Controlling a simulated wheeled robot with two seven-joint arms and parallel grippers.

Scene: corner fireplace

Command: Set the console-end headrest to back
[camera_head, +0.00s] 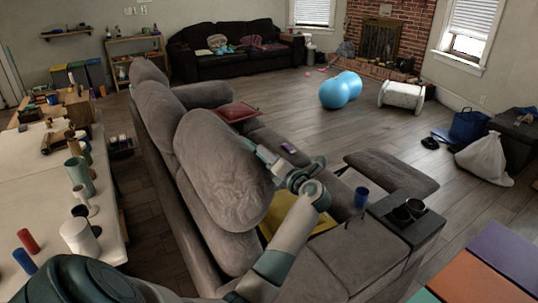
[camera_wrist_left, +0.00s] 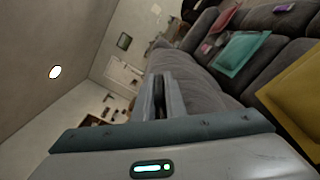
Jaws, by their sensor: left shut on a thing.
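The console-end headrest (camera_head: 222,170) is the nearest large grey cushion on top of the sofa back, at the end closest to the console (camera_head: 425,228). It looks tilted, with its broad face toward me. My left gripper (camera_head: 266,157) is at its right edge in the head view and is shut on it. In the left wrist view, the fingers (camera_wrist_left: 161,95) are close together against the grey headrest (camera_wrist_left: 200,88). The exact contact is partly hidden. My right gripper is in neither view.
Other headrests (camera_head: 157,112) stand farther along the sofa back. A yellow cushion (camera_head: 312,222) lies on the seat beneath my left arm. A blue cup (camera_head: 361,197) stands near the console. A cluttered white table (camera_head: 108,215) runs along the left. Open floor lies beyond the sofa.

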